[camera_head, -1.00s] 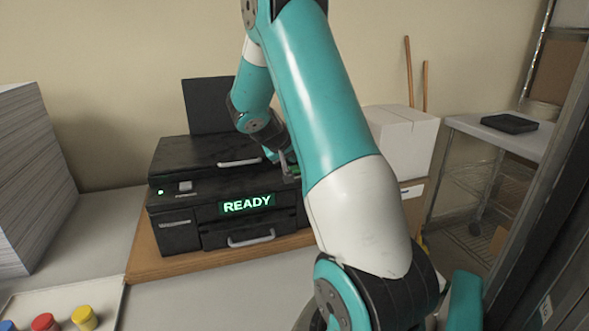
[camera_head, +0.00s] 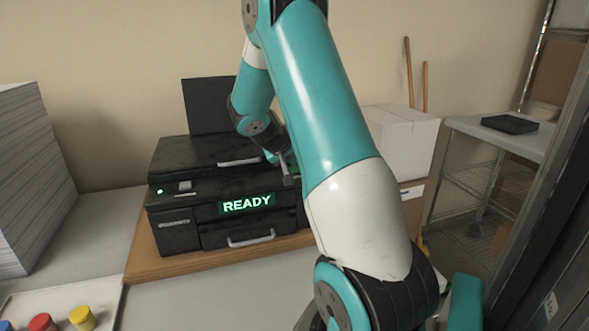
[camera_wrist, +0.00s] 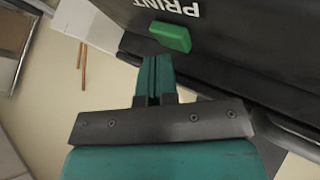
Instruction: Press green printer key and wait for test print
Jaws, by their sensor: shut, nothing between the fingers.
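The black printer (camera_head: 185,213) stands on a wooden board on the counter. In the wrist view the green key (camera_wrist: 171,36) sits on the dark printer panel, under the white word PRINT. My gripper (camera_wrist: 154,60) is shut and empty, its fingertips just short of the key in the picture; a gap shows between them. In the head view my gripper (camera_head: 290,175) is at the printer's right side, and my arm hides the key's surroundings.
A paper stack (camera_head: 35,180) stands at the left. A tray (camera_head: 60,300) with coloured round pieces is at the lower left. A white box (camera_head: 402,140) stands behind my arm, with a metal table (camera_head: 500,138) to its right. Bare counter lies in front of the printer.

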